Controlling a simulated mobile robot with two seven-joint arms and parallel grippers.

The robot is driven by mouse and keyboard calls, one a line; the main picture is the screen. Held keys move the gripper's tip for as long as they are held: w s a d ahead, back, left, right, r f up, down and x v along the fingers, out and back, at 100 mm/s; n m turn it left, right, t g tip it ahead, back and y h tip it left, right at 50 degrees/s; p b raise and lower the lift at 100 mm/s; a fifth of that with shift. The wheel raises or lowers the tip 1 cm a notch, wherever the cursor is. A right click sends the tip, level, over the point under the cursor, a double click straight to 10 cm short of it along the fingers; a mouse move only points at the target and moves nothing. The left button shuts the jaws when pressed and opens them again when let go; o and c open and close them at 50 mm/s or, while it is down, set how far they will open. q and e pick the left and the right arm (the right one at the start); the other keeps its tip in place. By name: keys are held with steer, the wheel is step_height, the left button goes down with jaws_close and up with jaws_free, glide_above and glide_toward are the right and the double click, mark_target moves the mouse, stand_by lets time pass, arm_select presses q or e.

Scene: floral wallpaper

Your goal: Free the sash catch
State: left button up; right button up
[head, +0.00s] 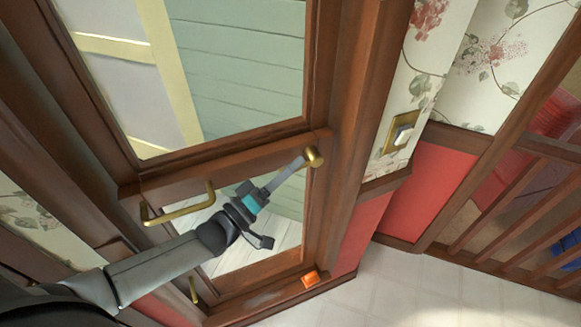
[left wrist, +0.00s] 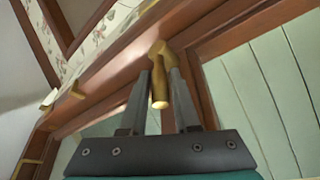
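The brass sash catch (head: 314,156) sits on the wooden window frame at the right end of the sash's middle rail. My left gripper (head: 300,164) reaches it from the lower left, with its fingertips at the catch. The fingers hide part of the lever. The window sash (head: 230,155) appears closed in its frame. My right gripper is not in view.
A brass pull handle (head: 180,212) sticks out from the rail, close to my left forearm. A brass switch plate (head: 402,132) is on the wall to the right. An orange block (head: 310,279) is on the lower frame. A wooden railing (head: 510,205) stands at the far right.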

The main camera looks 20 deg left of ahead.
arm_select(q)
jaws_close()
stand_by(1.0)
